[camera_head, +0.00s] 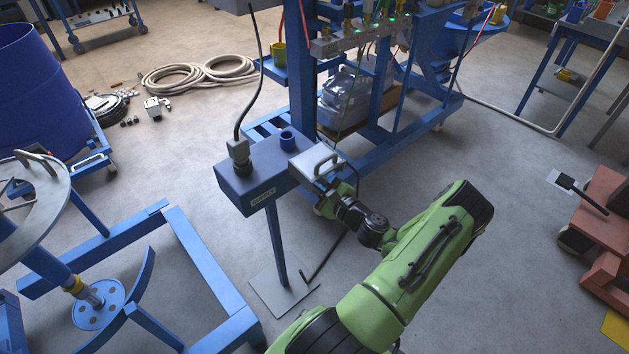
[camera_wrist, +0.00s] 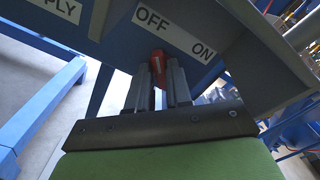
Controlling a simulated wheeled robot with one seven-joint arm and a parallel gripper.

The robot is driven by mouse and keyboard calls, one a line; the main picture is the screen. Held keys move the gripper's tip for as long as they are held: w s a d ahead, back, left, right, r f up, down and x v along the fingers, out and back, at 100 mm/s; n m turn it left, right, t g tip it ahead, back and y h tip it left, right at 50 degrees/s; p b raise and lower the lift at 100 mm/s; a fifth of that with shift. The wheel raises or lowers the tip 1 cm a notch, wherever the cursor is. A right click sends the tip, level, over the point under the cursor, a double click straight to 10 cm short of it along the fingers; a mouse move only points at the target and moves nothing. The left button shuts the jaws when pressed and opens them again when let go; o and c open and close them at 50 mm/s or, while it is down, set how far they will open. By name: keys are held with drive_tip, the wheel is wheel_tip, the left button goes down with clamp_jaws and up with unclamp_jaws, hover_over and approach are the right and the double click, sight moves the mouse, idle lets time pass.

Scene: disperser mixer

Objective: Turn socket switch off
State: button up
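The socket box (camera_head: 262,172) is blue, with a white label on its front, and stands on a thin post. In the wrist view, a red switch knob (camera_wrist: 158,66) projects from its dark blue panel (camera_wrist: 108,45), below a white strip (camera_wrist: 172,30) marked OFF at left and ON at right. The knob's exact angle is hard to read. My gripper (camera_wrist: 160,86) has one finger on each side of the knob, close against it.
A grey plug with a black cable (camera_head: 238,152) stands in the box top, beside a blue round socket (camera_head: 287,138). The post's base plate (camera_head: 280,290) is on the floor. Blue frames stand at left and behind. A red-brown machine (camera_head: 600,210) is at far right, with clear floor before it.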

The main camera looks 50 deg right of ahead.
drive_tip(key=shift+o, duration=1.4)
drive_tip(key=p+v, duration=0.2)
drive_tip(key=v, duration=1.3)
drive_tip(key=shift+s, duration=0.4)
drive_tip(key=shift+a, duration=0.1)
drive_tip(key=w+a+r+n+g+y+p, duration=0.3)
drive_tip(key=w+a+r+n+g+y, duration=0.25)
drive_tip(key=a+n, duration=0.4)
drive_tip(key=w+a+r+n+g+y+p, duration=0.2)
drive_tip(key=w+a+r+n+g+y, duration=0.3)
drive_tip(key=w+a+r+n+g, duration=0.4)
drive_tip(key=s+a+r+n+t+h+p, duration=0.1)
drive_tip(key=s+a+r+n+h+p, duration=0.1)
drive_tip(key=s+a+r+n, duration=0.3)
drive_tip(key=s+a+r+n+t+h+p, duration=0.1)
drive_tip(key=s+a+r+n+h, duration=0.3)
drive_tip(key=r, duration=0.8)
drive_tip(key=s+a+n+p, duration=0.1)
drive_tip(key=s+a+n, duration=0.1)
drive_tip(key=a+n, duration=0.1)
drive_tip(key=shift+a+p, duration=0.3)
drive_tip(key=shift+a, duration=0.05)
